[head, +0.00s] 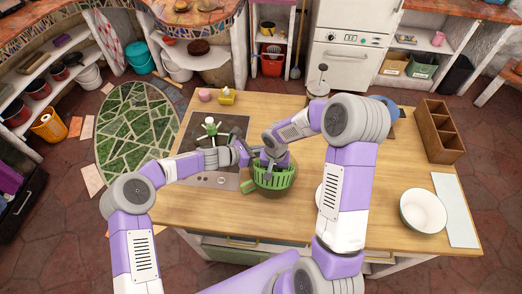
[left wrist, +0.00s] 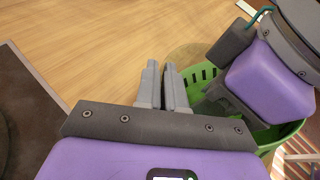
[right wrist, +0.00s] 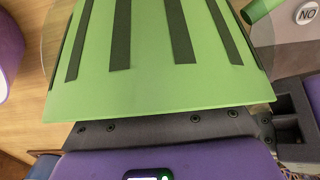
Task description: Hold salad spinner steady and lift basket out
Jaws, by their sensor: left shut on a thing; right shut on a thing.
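The green slatted basket (head: 272,180) of the salad spinner is at the middle of the counter, and its slatted wall fills much of the right wrist view (right wrist: 150,45). A faint clear curved surface (right wrist: 262,48) beside it looks like the outer bowl; how deep the basket sits in it I cannot tell. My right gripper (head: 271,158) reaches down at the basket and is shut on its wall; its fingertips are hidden. My left gripper (left wrist: 164,88) is beside the basket, its fingers nearly together, shut on what appears to be the clear bowl's rim, which is hard to make out.
A dark sink or hob panel (head: 225,182) lies left. A white bowl (head: 423,212), a pale board (head: 456,212) and a wooden divided box (head: 437,133) stand right.

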